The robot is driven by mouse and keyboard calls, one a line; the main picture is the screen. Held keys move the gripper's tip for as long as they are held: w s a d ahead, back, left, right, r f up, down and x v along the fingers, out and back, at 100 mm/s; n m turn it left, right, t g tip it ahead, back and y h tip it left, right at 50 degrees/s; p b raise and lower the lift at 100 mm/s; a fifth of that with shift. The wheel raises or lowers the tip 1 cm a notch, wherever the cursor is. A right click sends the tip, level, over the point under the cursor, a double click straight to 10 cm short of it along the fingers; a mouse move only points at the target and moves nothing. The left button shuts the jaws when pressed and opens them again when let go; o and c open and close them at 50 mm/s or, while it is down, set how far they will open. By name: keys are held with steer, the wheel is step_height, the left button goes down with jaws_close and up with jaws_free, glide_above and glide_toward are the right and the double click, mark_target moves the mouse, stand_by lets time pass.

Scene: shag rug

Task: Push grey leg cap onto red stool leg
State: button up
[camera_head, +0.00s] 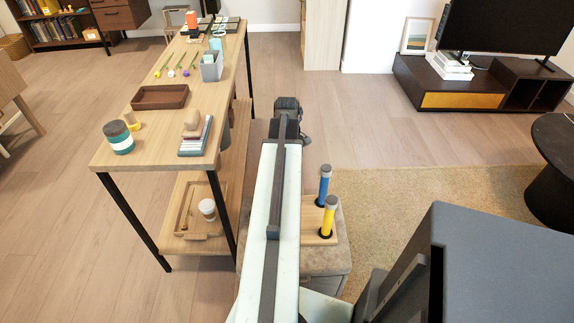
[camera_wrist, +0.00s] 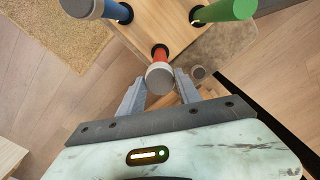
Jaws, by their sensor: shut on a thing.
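The upturned wooden stool seat (camera_wrist: 178,24) has the red leg (camera_wrist: 160,54) rising from it, in the middle of the wrist view. A grey leg cap (camera_wrist: 159,78) covers the near end of the red leg from this viewpoint. My gripper (camera_wrist: 160,75) is shut on the cap, with one finger at each side. How far the cap sits over the leg is hidden. The blue leg (camera_head: 324,188) and yellow leg (camera_head: 329,218) stand upright with grey ends in the head view. The green leg (camera_wrist: 230,10) shows in the wrist view. My arm hides the red leg in the head view.
The stool seat lies on a grey ottoman (camera_head: 342,262). A long wooden table (camera_head: 165,112) stands to the left, with a lower shelf. A rug (camera_head: 410,205) extends right.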

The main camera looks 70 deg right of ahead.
steer(key=shift+f+b, duration=0.35)
steer(key=shift+f, duration=0.05)
steer(key=o, duration=1.4)
step_height(320, 180, up, 8)
steer(key=p, duration=0.8)
steer(key=shift+f, duration=0.1)
